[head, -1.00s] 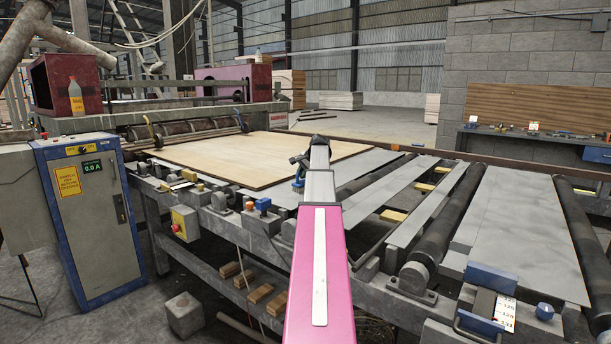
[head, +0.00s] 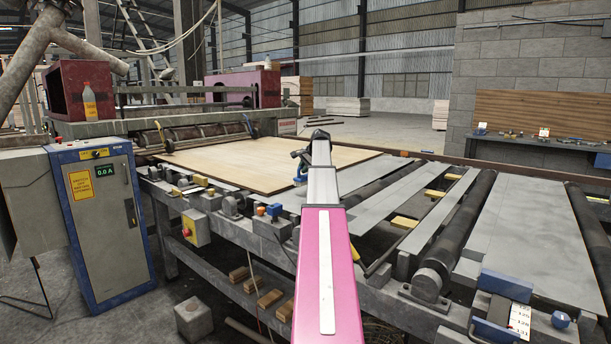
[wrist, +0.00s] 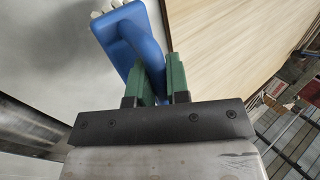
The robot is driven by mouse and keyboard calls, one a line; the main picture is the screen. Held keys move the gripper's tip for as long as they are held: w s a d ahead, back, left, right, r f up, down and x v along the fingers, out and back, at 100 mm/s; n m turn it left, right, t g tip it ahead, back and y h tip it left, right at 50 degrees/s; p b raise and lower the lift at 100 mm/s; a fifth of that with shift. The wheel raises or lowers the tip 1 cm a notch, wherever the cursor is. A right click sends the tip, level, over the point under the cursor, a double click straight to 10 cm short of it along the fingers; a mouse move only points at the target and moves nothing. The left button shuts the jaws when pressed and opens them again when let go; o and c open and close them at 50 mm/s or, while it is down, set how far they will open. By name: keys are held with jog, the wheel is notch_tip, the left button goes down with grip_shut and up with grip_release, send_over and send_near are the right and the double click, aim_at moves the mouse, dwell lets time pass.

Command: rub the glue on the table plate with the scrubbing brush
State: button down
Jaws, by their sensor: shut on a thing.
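The blue scrubbing brush (wrist: 135,40) is held between the green fingers of my gripper (wrist: 160,80) in the wrist view. Its pale bristle tufts show at the top edge of that view. In the head view the brush (head: 300,173) is a small blue patch beside the end of my arm, at the near edge of the veneer sheet. The grey table plate (wrist: 45,60) lies below and left of the brush in the wrist view; it also shows in the head view (head: 362,176). I cannot make out any glue. Whether the bristles touch the plate I cannot tell.
A large pale veneer sheet (head: 265,163) lies on the table beside the brush. Dark rollers (head: 455,240) and grey strips run to the right. A blue-edged control cabinet (head: 105,225) stands at the left. Yellow and grey boxes line the table's near side.

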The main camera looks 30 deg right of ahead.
jog(key=shift+r, duration=1.9)
